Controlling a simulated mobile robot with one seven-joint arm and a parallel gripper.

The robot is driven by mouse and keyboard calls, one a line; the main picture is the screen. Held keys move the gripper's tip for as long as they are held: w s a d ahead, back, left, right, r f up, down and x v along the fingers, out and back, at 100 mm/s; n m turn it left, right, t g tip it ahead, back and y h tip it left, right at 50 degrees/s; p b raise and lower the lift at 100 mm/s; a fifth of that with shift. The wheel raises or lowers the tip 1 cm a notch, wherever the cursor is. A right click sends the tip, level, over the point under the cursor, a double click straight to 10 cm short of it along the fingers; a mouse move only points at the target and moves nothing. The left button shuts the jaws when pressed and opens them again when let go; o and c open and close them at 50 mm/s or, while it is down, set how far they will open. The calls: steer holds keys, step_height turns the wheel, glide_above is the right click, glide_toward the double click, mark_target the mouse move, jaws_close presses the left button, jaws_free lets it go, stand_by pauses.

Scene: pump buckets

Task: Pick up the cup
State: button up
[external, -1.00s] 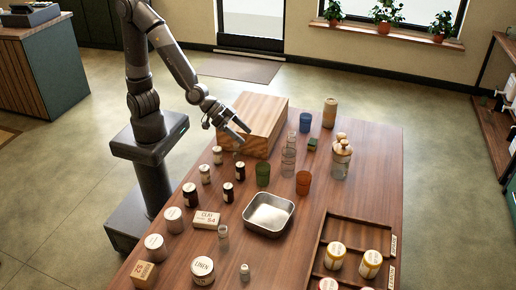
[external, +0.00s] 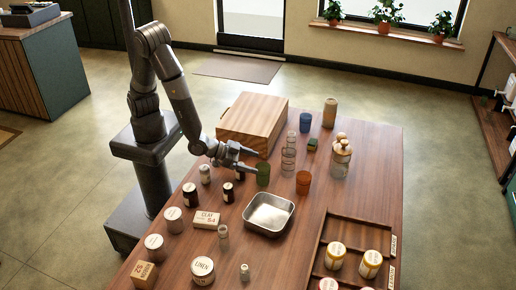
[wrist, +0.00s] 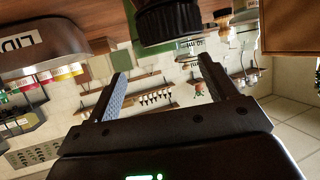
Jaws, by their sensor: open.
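Three cups show in the external view: a green cup (external: 263,176), an orange-brown cup (external: 303,184) and a blue cup (external: 306,122). The task does not say which one is meant. My gripper (external: 255,162) is open and low over the table, its fingers pointing right toward the green cup. The fingertips look close to its left side; I cannot tell if they touch it. In the wrist view, my gripper (wrist: 162,66) shows two spread fingers with nothing clearly held between them. No cup can be made out for certain there.
A wooden box (external: 252,126) stands behind my gripper. Small dark jars (external: 190,194) stand in front of it. A metal tray (external: 268,214) lies in front of the green cup. A dark ribbed cylinder (wrist: 168,22) appears near the fingers in the wrist view.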

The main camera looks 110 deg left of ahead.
mark_target(263, 169)
steer(key=shift+w+f, duration=0.1)
steer(key=shift+f, duration=0.95)
steer(key=x, duration=0.4)
steer(key=shift+w+a, duration=0.15)
steer(key=shift+w, duration=0.25)
steer(key=c, duration=1.1)
